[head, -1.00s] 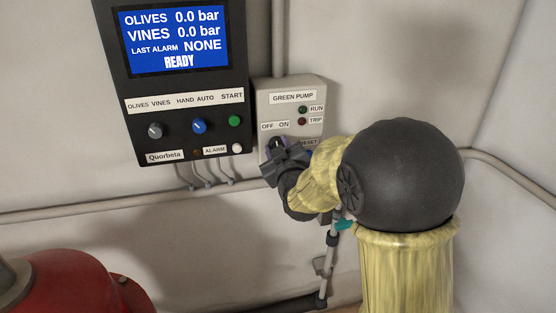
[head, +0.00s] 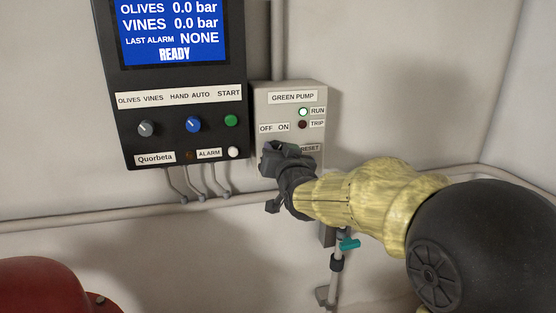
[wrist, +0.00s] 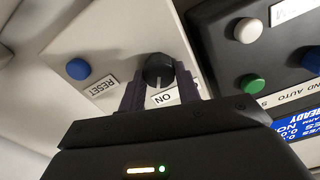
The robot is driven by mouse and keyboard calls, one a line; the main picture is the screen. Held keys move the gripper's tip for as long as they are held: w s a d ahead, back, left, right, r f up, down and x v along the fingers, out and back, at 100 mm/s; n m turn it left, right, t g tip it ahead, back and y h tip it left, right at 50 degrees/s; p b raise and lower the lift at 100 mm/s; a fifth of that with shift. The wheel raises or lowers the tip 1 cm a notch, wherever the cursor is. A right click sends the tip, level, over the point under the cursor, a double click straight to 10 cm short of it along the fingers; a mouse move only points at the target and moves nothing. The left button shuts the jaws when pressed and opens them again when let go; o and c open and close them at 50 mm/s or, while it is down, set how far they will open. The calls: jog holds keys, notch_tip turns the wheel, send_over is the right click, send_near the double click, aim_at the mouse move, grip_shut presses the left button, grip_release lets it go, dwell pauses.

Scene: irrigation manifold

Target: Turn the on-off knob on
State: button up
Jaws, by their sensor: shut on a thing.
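The on-off knob (wrist: 158,70) is black with a pale pointer line and shows in the wrist view, between my two fingers. Its line points toward the ON label (wrist: 163,98), which appears upside down there. My gripper (wrist: 158,80) is shut on the knob. In the head view my gripper (head: 277,155) is at the grey green pump box (head: 261,103), below the OFF/ON label (head: 274,128), and hides the knob. The RUN lamp (head: 303,112) is lit pale green; the TRIP lamp (head: 303,124) is dark.
The black Quorbeta panel (head: 120,85) with a blue screen is close on the left. The RESET label (head: 310,148) and blue button (wrist: 78,69) are beside my gripper. A pipe with a teal valve (head: 349,244) runs below. A red tank (head: 45,285) stands lower left.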

dwell(0.5)
jog(key=o, duration=1)
jog(key=shift+s, duration=0.1)
jog(key=b+v, duration=0.2)
jog(key=v, duration=1.5)
jog(key=shift+s+d, duration=0.1)
jog(key=shift+d, duration=0.05)
